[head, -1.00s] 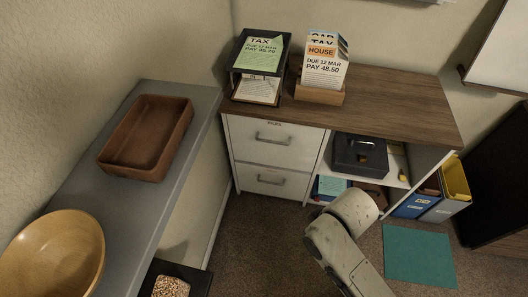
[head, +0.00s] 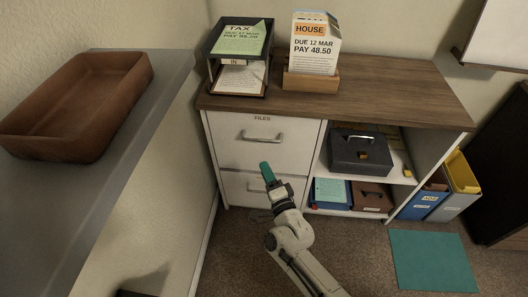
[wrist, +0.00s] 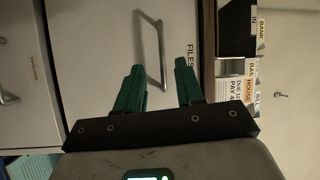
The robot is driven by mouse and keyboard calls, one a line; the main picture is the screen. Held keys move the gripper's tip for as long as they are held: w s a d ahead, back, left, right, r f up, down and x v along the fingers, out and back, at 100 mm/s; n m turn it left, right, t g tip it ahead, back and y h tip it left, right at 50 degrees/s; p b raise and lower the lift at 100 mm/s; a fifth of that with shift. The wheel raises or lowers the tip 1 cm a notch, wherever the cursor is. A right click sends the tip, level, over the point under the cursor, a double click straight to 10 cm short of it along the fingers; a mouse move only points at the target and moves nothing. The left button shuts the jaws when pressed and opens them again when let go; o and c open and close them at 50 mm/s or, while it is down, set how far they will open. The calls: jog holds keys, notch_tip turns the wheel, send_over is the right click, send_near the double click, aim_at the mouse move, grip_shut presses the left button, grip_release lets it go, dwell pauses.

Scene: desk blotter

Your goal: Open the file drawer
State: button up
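The file drawer (head: 282,146) is the upper white drawer of the cabinet, labelled FILES, with a silver bar handle (head: 262,137). It is shut. In the wrist view the drawer front (wrist: 100,40) appears turned sideways, with the handle (wrist: 152,50) ahead of my fingers. My gripper (head: 266,172) has teal fingers and is in front of the cabinet, just below the handle in the head view. In the wrist view my gripper (wrist: 160,80) has its two fingers apart with nothing between them. The handle looks clear of the fingers.
A lower drawer (head: 235,188) is shut. Open shelves hold a dark cash box (head: 358,155). A paper tray (head: 262,88) and a card holder (head: 310,82) stand on top. A grey shelf (head: 150,130) with a brown tray (head: 75,105) is at left. Binders (head: 460,185) stand at right.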

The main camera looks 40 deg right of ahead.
jog(key=d+m+h, duration=0.2)
jog(key=r+b, duration=0.1)
send_over(264, 144)
jog(key=s+a, duration=0.4)
jog(key=shift+w+d+r, duration=0.2)
jog(key=shift+w+d, duration=0.05)
jog(key=shift+c, duration=0.2)
grip_shut()
